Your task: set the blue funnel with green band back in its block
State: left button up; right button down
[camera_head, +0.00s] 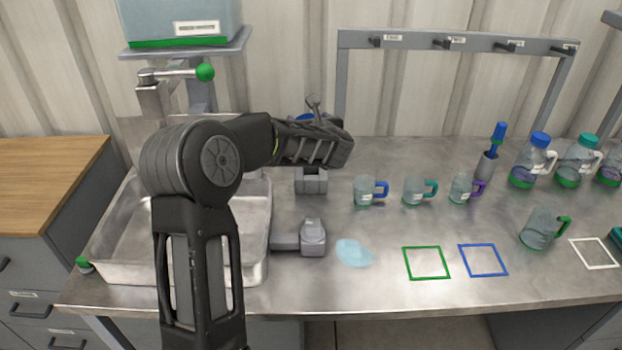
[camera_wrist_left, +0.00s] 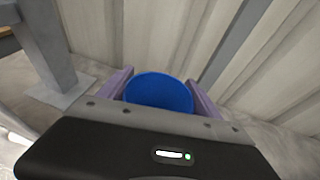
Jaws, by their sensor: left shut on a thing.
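The blue funnel (camera_wrist_left: 158,92) shows its round blue mouth between the two purple fingers of my left gripper (camera_wrist_left: 160,84) in the left wrist view. My left gripper is shut on it. In the head view, only a sliver of the blue funnel (camera_head: 304,117) shows behind my left gripper (camera_head: 314,138); its green band and lower part are hidden. A grey block (camera_head: 312,181) stands on the bench just below the gripper in the head view, its upper part covered by the gripper. I cannot tell whether the funnel touches it. My right gripper is not in view.
A metal tray (camera_head: 258,258) is at left, under my arm. A grey fixture (camera_head: 313,238) and a pale blue puddle (camera_head: 353,252) lie in front. Several mugs, including a blue-handled one (camera_head: 366,191), stand to the right. A hook rack (camera_head: 460,42) rises behind.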

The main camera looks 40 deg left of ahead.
pick_arm(q)
jog(key=shift+f+p, duration=0.3)
jog(key=shift+f, duration=2.2)
jog(key=shift+f, duration=0.1)
jog(key=shift+f, duration=0.35)
notch_tip(320, 180, down, 4)
jog(key=shift+r, duration=0.15)
jog(key=shift+s+d, duration=0.1)
jog(key=o, duration=1.2)
jog(key=shift+f, duration=0.2)
jog(key=shift+o, duration=0.7)
jog(key=shift+r, duration=0.15)
